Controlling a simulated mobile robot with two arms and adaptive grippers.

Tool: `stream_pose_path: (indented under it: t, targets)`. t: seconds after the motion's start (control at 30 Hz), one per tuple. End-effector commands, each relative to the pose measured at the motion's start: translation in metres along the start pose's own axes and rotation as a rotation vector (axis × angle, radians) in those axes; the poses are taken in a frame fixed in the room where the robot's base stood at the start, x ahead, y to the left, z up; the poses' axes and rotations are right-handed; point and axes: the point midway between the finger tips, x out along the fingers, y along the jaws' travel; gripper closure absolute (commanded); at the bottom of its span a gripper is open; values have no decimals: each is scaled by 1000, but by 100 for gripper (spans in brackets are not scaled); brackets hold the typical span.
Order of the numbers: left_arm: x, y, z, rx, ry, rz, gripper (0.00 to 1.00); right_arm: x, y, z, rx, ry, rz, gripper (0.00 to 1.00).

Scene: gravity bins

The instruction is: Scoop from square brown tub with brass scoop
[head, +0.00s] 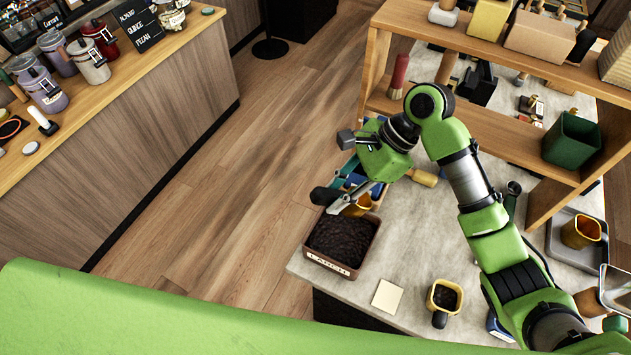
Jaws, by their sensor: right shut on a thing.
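The square brown tub (312,259) stands at the left end of the grey counter, filled with dark, crumbly material, with a pale label reading "LARCH" on its front. My right gripper (341,203) is above the tub's back part, shut on the dark handle (322,196) of a brass-yellow scoop. The scoop's bowl (363,204) shows just right of the fingers, near the tub's back right corner. The fingers partly hide the scoop, and I cannot tell whether it touches the dark material. My left gripper is not in view.
A yellow cup (431,299) with dark contents and a cream note (387,296) lie right of the tub. A wooden shelf (510,140) with a green bin (571,142) stands at the back right. Another yellow vessel (580,232) sits at right. Open floor lies left.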

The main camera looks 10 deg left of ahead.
Motion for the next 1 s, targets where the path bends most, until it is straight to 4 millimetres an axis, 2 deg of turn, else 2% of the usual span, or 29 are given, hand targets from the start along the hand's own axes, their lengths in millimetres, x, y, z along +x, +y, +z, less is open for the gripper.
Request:
stream_pose_path:
  t: [0.03, 0.3, 0.47, 0.87, 1.0]
  targets:
    - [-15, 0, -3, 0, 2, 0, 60, 2, -1, 12, 70, -47, -42, 100]
    - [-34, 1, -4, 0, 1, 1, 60, 28, -12, 23, 282, -165, -224, 100]
    - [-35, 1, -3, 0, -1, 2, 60, 34, -13, 23, 312, -183, -258, 100]
    - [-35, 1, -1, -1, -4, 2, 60, 34, -14, 25, 312, -187, -255, 100]
    - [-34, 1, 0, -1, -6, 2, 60, 39, -13, 18, 313, -185, -255, 100]
